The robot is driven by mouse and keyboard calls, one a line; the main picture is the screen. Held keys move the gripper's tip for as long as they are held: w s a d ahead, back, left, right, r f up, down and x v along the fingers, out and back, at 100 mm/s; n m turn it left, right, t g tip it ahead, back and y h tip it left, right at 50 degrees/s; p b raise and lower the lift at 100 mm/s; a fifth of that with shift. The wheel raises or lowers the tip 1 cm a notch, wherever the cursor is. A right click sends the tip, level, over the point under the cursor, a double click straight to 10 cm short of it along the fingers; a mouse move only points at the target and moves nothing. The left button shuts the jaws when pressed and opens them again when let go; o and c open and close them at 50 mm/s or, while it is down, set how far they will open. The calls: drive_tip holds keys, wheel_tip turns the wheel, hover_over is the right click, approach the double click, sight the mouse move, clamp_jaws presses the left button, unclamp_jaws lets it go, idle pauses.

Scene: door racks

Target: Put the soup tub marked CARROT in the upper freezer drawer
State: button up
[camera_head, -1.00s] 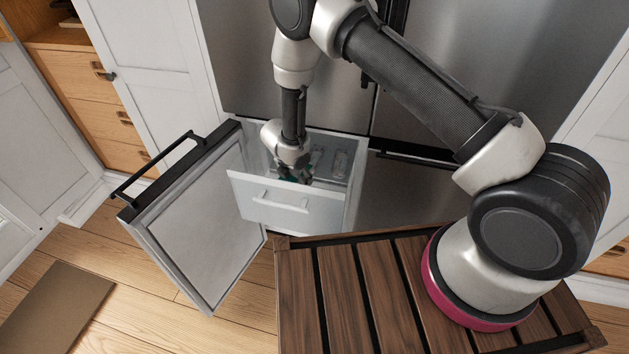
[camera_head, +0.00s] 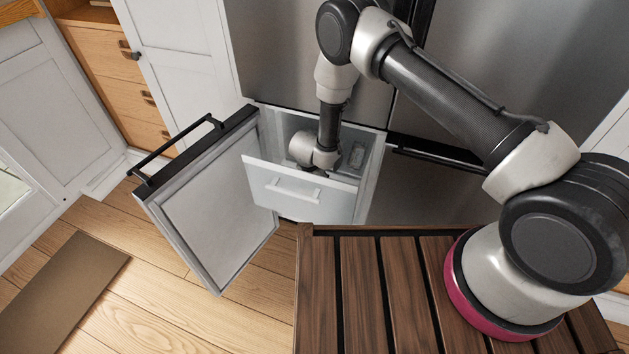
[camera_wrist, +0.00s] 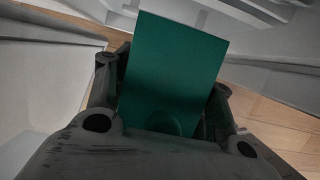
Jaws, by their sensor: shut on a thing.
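In the wrist view my gripper (camera_wrist: 165,118) is shut on a green, flat-faced thing (camera_wrist: 175,60), which stands between the two fingers. No marking can be read on it, so I cannot tell whether it is the CARROT tub. In the head view my wrist reaches down into the pulled-out upper freezer drawer (camera_head: 293,192), behind its pale front. The fingers and the held thing are hidden there by the drawer front and the wrist. A small pale item (camera_head: 357,155) shows inside the drawer to the right of my wrist.
The freezer door (camera_head: 215,200) stands open to the left of the drawer, with a black bar handle. A closed steel door (camera_head: 425,190) is on the right. Wooden floor (camera_head: 150,300) lies in front, with a brown mat (camera_head: 65,295) at the left.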

drive_tip(key=o, duration=1)
drive_tip(key=shift+c, duration=0.2)
drive_tip(key=v, duration=1.2)
drive_tip(key=shift+a+r, duration=0.1)
